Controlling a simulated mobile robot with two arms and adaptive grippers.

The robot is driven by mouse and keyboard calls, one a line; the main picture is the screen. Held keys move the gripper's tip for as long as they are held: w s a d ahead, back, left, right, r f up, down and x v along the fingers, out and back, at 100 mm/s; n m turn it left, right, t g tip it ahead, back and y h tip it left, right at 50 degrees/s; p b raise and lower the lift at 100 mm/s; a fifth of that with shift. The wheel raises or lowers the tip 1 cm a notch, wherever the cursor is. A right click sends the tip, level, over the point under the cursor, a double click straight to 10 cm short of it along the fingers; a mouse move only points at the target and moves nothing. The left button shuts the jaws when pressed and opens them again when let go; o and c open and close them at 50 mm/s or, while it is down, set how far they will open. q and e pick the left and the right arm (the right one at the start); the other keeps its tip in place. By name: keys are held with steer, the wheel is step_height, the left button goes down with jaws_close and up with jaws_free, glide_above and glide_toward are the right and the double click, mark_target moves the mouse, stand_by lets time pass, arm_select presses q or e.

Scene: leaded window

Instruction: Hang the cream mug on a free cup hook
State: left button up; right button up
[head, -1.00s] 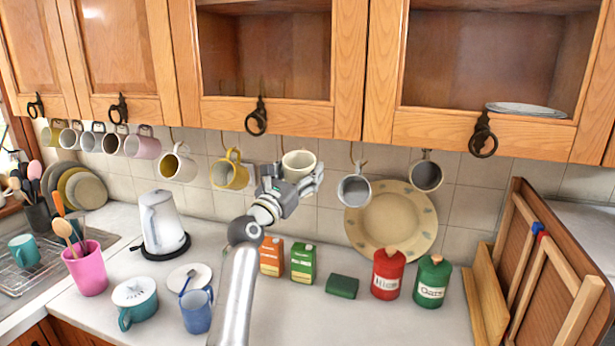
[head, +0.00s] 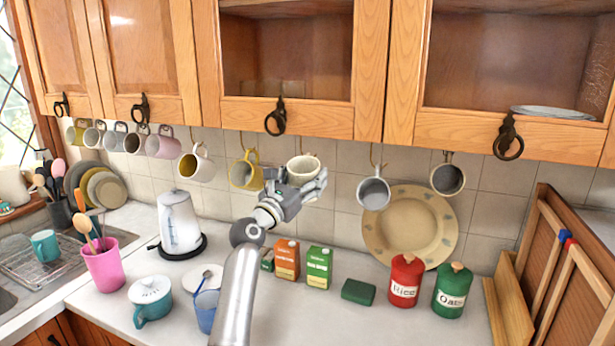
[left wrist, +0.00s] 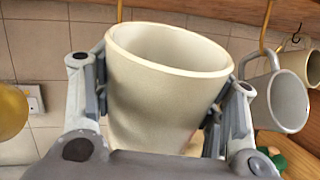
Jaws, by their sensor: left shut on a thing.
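The cream mug (head: 304,169) is held up in front of the tiled wall, below the cabinets, between the hanging yellow mug and a hanging grey mug. My left gripper (head: 297,186) is shut on it. In the left wrist view the gripper's fingers (left wrist: 165,95) press the cream mug (left wrist: 160,85) from both sides. Its open rim is uppermost and tilted toward that camera; its handle is hidden. A brass cup hook (left wrist: 120,10) with nothing seen hanging on it comes down behind the mug's rim. My right gripper is not in view.
The yellow mug (head: 246,172) hangs close on the left, the grey mug (head: 373,190) on the right; it also shows in the wrist view (left wrist: 281,100). A patterned plate (head: 410,225) leans on the wall. Cartons (head: 319,267), a kettle (head: 180,222) and canisters (head: 405,280) stand below.

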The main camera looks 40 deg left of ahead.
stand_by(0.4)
arm_select(q)
steer(key=o, duration=1.3)
steer(key=shift+r, duration=0.1)
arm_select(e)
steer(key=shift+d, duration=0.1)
arm_select(q)
steer(key=v, duration=1.2)
